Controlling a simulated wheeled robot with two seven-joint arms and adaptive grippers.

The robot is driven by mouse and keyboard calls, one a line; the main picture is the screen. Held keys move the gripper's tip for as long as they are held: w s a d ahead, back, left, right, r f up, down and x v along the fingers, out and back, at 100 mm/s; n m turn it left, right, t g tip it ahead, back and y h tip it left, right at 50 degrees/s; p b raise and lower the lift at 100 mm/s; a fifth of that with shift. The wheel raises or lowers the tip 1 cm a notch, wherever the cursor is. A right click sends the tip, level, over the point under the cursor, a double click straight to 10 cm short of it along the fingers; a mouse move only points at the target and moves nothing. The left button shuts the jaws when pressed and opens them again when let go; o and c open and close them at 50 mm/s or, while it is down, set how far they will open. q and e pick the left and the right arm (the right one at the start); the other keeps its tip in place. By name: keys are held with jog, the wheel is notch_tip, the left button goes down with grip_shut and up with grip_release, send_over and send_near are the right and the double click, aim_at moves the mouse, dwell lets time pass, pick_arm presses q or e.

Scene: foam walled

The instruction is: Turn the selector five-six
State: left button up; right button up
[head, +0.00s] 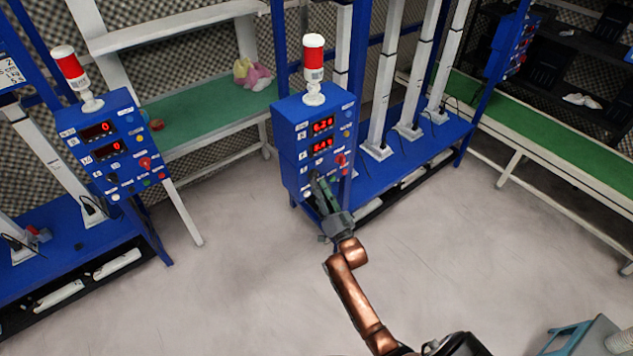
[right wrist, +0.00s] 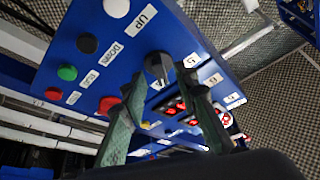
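The blue control box (head: 296,128) stands in the middle of the head view, with red digit displays and several knobs and buttons on its face. In the right wrist view a black selector knob (right wrist: 157,66) sits on the panel, with small white labels beside it that look like a 5 and a 6. My right gripper (head: 318,184) is at the lower part of the box. In the right wrist view its two green fingers (right wrist: 165,84) are apart, with the knob ahead between their tips; contact is not clear. My left gripper is out of view.
A second similar blue box (head: 105,155) stands at the left. Red-and-white signal lamps (head: 313,58) top both boxes. In the right wrist view, black, green and red buttons (right wrist: 67,73) and a white UP button (right wrist: 116,7) are near the fingers. The floor (head: 240,275) in front is clear.

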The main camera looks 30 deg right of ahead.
aim_at(315, 176)
jog(key=x, duration=0.2)
jog(key=shift+w+r, duration=0.1)
jog(key=shift+w, duration=0.2)
jog(key=shift+c, duration=0.5)
grip_shut()
